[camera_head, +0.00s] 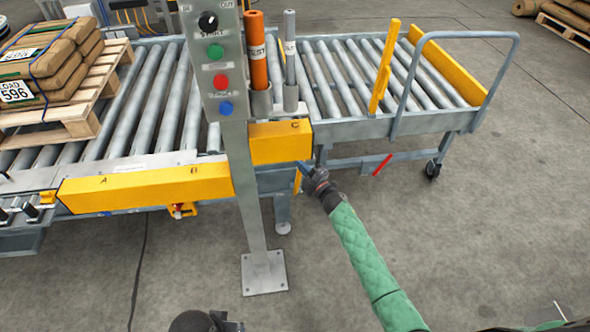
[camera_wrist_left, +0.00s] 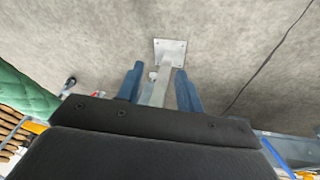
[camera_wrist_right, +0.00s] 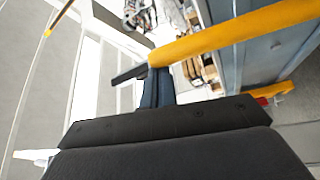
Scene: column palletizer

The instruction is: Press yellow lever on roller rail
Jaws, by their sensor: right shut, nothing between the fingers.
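A yellow lever (camera_head: 298,180) hangs below the right end of the yellow panel marked C (camera_head: 282,142) on the roller rail (camera_head: 160,95). My right gripper (camera_head: 305,168) is shut and empty, with its fingertips beside this lever. In the right wrist view, the shut blue fingers (camera_wrist_right: 157,88) are close to the end of a yellow bar (camera_wrist_right: 235,30); I cannot tell whether they touch it. My left gripper shows partly at the bottom edge of the head view. In the left wrist view, its blue fingers (camera_wrist_left: 160,85) are apart with nothing held between them.
A grey button post (camera_head: 248,200) stands in front of the rail, left of my right gripper. A wheeled roller cart (camera_head: 395,125) with a yellow upright post (camera_head: 382,68) joins the rail's right end. Loaded sacks (camera_head: 50,60) lie on a pallet at left.

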